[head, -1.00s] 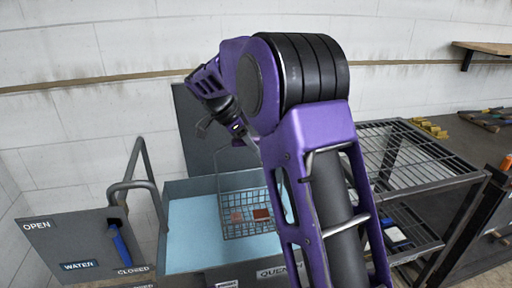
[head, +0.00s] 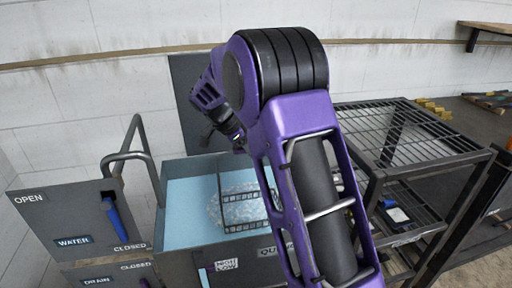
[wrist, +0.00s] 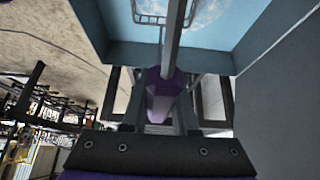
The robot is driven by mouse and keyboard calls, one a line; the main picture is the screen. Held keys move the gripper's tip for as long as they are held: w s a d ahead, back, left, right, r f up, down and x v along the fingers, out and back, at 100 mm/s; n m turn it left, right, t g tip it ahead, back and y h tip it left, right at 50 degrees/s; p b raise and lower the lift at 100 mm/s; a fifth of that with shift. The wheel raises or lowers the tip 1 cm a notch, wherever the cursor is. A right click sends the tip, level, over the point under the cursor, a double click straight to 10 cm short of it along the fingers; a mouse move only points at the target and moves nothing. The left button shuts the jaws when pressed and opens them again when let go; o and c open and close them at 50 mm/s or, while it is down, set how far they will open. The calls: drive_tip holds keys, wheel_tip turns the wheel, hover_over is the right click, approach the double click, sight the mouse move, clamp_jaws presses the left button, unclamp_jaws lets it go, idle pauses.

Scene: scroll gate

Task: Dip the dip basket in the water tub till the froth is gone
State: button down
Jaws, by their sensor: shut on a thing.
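The water tub (head: 180,205) is a grey open tank of pale blue water. The dip basket (head: 246,228) is a wire basket on a thin upright rod. It sits low in the tub, with its rim showing at the water and its contents hidden. White froth (head: 232,207) spreads over the water inside and around it. My gripper (head: 237,140) is above the tub, partly hidden by my arm. In the wrist view my gripper (wrist: 164,88) is shut on the basket's handle, and the basket's wire rim (wrist: 150,20) shows at the top.
A panel marked WATER with a blue lever (head: 120,220) stands left of the tub, beside a bent grey pipe (head: 132,160). A lid-like grey panel (head: 190,105) rises behind it. A metal rack (head: 400,135) stands on the right.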

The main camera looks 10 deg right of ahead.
wheel_tip(320, 180, down, 12)
drive_tip(key=shift+f, duration=0.2)
idle(0.7)
idle(5.6)
